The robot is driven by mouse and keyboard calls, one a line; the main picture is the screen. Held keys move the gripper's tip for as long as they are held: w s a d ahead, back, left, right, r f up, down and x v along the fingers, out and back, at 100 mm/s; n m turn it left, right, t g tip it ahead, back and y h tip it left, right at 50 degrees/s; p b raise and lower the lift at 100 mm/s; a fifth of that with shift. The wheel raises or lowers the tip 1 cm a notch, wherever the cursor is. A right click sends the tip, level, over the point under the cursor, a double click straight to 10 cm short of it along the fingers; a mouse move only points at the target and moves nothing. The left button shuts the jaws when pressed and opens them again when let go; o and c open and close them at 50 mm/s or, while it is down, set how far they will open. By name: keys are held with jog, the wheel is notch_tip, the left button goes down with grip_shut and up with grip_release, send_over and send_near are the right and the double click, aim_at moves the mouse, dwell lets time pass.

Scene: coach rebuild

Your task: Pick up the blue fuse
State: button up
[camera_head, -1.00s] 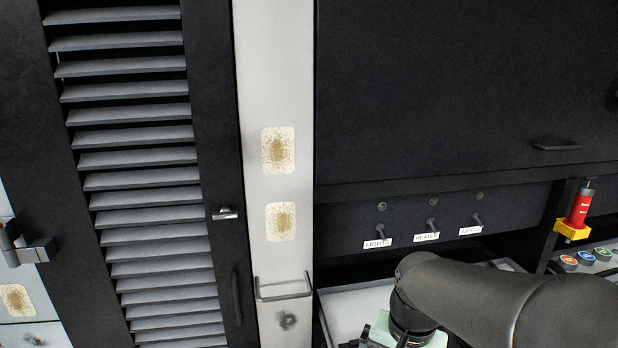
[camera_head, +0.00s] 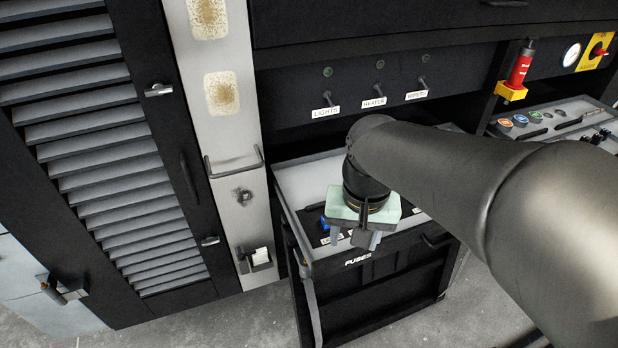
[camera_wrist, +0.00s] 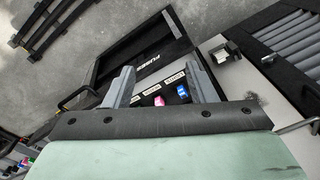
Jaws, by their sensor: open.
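The blue fuse (camera_head: 325,223) sits in the open drawer labelled FUSES (camera_head: 400,250), at its front left, partly visible to the left of my gripper (camera_head: 355,240). In the wrist view the blue fuse (camera_wrist: 182,90) shows between the fingers, close to the right finger, with a pink fuse (camera_wrist: 158,100) to its left. Small white labels lie in front of the fuses. My gripper (camera_wrist: 158,74) is open and empty, pointing down over the drawer. How high it is above the fuses is hard to tell.
A louvred door (camera_head: 110,170) and a pale panel with a handle (camera_head: 235,168) stand left of the drawer. Labelled switches (camera_head: 374,90) are on the dark panel behind. A red cylinder in a yellow holder (camera_head: 520,68) and a console with coloured buttons (camera_head: 520,118) are at right.

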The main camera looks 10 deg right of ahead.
jog(key=w+f+m+b, duration=0.1)
jog(key=w+m+b, duration=0.9)
jog(key=w, duration=1.1)
jog(key=f, duration=0.4)
jog(key=f+m+p, duration=0.1)
jog(key=f, duration=0.3)
jog(key=d+f+m+p, duration=0.1)
jog(key=f, duration=0.3)
jog(key=shift+g, duration=0.4)
jog(key=shift+s+a+f+p, duration=0.15)
jog(key=shift+f+p, duration=0.1)
jog(key=shift+f, duration=1.1)
jog(key=shift+w+a+f+p, duration=0.1)
jog(key=shift+f+p, duration=0.15)
jog(key=shift+f, duration=1.1)
jog(key=shift+c, duration=0.3)
jog(key=c, duration=1)
